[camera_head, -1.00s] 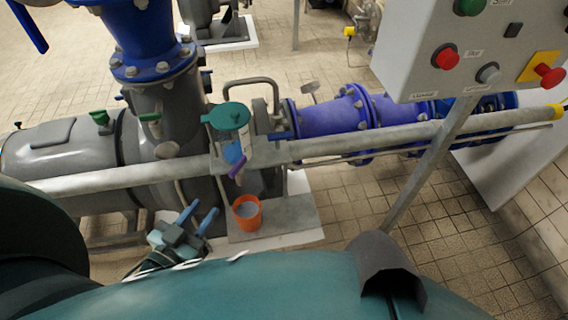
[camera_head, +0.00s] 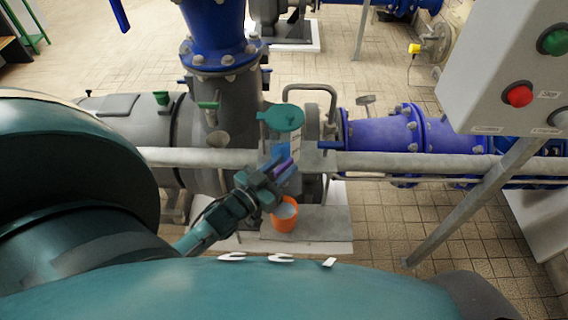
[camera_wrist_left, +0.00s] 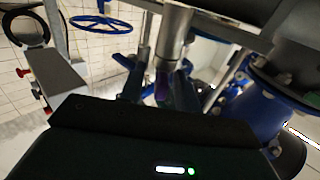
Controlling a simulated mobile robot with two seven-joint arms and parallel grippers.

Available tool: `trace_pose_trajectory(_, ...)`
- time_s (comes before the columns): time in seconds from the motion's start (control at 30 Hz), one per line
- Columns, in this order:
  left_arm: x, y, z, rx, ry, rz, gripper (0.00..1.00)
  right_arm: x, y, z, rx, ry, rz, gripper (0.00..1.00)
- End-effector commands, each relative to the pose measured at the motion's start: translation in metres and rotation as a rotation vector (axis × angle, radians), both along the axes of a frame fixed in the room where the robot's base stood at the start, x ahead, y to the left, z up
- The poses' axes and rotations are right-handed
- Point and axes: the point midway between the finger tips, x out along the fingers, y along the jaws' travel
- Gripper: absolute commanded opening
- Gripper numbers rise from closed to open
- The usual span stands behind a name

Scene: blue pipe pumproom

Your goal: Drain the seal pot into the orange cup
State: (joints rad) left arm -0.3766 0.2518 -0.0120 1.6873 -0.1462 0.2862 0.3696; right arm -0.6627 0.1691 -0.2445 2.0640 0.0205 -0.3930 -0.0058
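The seal pot, under a round teal lid (camera_head: 285,117), stands in front of the pump pipework; my gripper partly covers its lower part. A purple lever (camera_head: 283,167) shows below it and also in the left wrist view (camera_wrist_left: 162,84). My left gripper (camera_head: 274,170) is at the lever, above the cup. In the wrist view its blue fingers (camera_wrist_left: 158,86) are apart, with the lever between them. My right gripper is out of view.
A grey horizontal rail (camera_head: 400,162) crosses in front of the pump at lever height. A control box (camera_head: 500,75) on a slanted post (camera_head: 470,205) stands at the right. Blue flanged pipes (camera_head: 400,130) lie behind the rail. The tiled floor right of the plinth is clear.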

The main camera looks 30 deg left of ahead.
Motion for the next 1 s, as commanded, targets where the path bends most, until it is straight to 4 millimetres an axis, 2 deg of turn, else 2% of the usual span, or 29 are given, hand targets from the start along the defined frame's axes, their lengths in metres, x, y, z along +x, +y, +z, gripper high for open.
trace_pose_trajectory(0.13,0.0087,-0.0016,-0.0002,0.000,0.001,0.000,0.33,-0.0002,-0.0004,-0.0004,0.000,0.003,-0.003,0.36)
trace_pose_trajectory(0.4,0.0097,-0.0018,-0.0001,-0.001,0.001,0.000,0.33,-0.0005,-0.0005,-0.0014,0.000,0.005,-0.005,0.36)
trace_pose_trajectory(0.8,0.0095,-0.0017,-0.0001,-0.001,0.000,0.000,0.01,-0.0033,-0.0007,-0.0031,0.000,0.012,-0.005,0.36)
trace_pose_trajectory(1.0,0.0093,-0.0019,-0.0001,-0.001,0.000,-0.001,0.00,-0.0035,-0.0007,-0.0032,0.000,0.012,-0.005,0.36)
